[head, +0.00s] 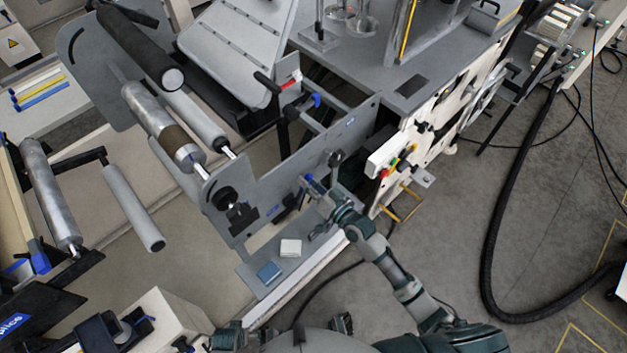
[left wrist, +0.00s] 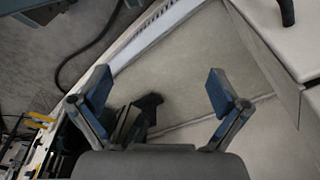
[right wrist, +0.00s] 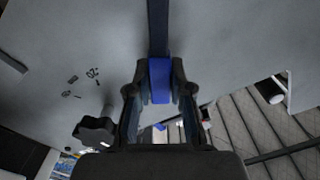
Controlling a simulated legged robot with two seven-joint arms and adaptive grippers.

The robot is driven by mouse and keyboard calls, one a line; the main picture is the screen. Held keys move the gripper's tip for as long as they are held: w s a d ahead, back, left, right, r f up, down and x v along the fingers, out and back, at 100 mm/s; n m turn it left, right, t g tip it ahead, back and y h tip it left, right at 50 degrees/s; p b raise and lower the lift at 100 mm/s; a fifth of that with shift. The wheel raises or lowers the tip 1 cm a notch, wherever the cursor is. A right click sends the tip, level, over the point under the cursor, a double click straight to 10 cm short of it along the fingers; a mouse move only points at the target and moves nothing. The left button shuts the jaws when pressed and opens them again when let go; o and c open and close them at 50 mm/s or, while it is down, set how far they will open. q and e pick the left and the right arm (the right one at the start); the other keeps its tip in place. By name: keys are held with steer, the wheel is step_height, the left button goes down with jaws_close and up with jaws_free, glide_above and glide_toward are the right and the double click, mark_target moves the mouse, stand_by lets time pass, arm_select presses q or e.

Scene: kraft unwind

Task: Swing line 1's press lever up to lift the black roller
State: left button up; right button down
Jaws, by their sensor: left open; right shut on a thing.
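The black roller (head: 135,45) lies slantwise at the upper left of the head view, above a grey roller. The press lever, a dark bar with a blue grip (right wrist: 160,82), runs down from the top of the right wrist view. My right gripper (head: 315,187) is beside the grey side plate and shut on the blue grip. In the right wrist view the gripper's fingers (right wrist: 160,72) stand on both sides of the grip. My left gripper (left wrist: 158,92) is open and empty, over pale floor in the left wrist view. The lever's far end is hard to make out.
The grey side plate (head: 290,160) carries a black knob (head: 228,198) and a second blue handle (head: 316,100). White (head: 291,247) and blue (head: 269,272) blocks lie on the lower ledge. A black hose (head: 492,230) loops over open floor at the right.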

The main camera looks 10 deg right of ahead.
steer(key=s+a+n+p, duration=0.1)
steer(key=n+p, duration=0.1)
steer(key=s+a+r+n+p, duration=0.1)
steer(key=a+n+p, duration=0.1)
steer(key=shift+s+a+n, duration=0.15)
steer(key=shift+n, duration=0.15)
steer(key=shift+s+a+n, duration=0.15)
steer(key=shift+a+n, duration=0.05)
steer(key=shift+n, duration=0.1)
arm_select(q)
steer(key=s+a+f, duration=0.1)
steer(key=s+f, duration=0.6)
steer(key=f, duration=0.3)
steer(key=shift+s+f+g, duration=0.2)
steer(key=shift+s+g, duration=0.1)
steer(key=shift+s, duration=0.1)
arm_select(e)
steer(key=shift+f, duration=0.1)
arm_select(q)
steer(key=shift+a, duration=0.1)
arm_select(e)
steer(key=c, duration=1.2)
jaws_free()
steer(key=shift+f, duration=0.1)
steer(key=shift+c, duration=0.2)
steer(key=shift+o, duration=1)
steer(key=shift+r, duration=0.25)
arm_select(q)
steer(key=shift+w, duration=0.1)
